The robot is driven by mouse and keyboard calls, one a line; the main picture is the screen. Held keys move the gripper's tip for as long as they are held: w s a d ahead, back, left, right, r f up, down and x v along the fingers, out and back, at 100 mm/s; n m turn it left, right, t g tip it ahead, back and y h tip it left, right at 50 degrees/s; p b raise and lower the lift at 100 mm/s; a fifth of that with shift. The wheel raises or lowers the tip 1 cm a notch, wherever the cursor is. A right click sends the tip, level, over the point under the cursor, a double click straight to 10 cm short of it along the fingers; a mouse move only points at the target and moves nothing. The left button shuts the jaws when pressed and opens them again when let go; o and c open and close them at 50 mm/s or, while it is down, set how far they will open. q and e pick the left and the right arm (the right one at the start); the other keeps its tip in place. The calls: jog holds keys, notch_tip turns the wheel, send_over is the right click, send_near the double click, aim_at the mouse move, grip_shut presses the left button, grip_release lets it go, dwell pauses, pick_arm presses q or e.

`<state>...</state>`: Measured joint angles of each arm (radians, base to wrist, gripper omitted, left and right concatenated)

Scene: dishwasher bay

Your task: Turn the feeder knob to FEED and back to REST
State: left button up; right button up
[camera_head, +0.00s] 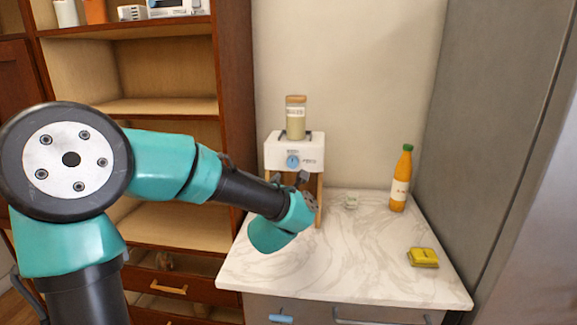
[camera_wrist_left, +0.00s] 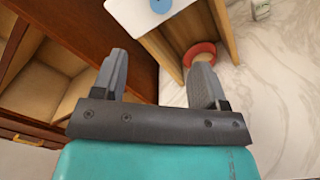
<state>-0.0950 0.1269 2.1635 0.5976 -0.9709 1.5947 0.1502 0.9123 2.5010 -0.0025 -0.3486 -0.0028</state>
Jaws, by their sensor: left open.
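The feeder (camera_head: 287,147) is a white box on wooden legs at the back left of the marble counter, with a jar (camera_head: 295,120) on top. Its blue round knob (camera_head: 292,161) is on the front face, with small labels too small to read. The knob also shows at the top edge of the left wrist view (camera_wrist_left: 160,5). My left gripper (camera_head: 290,180) is open and empty, just below and in front of the knob, apart from it. Its two fingers stand wide in the left wrist view (camera_wrist_left: 160,68). My right gripper is not in view.
A red ring-shaped thing (camera_wrist_left: 200,52) lies under the feeder. Wooden shelves (camera_head: 165,105) are left, a grey panel (camera_head: 480,130) right.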

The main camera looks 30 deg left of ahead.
aim_at(292, 163)
pick_arm(q)
jog(key=shift+w, duration=0.1)
jog(key=x, duration=1.7)
jog(key=shift+w, duration=0.15)
jog(key=c, duration=0.9)
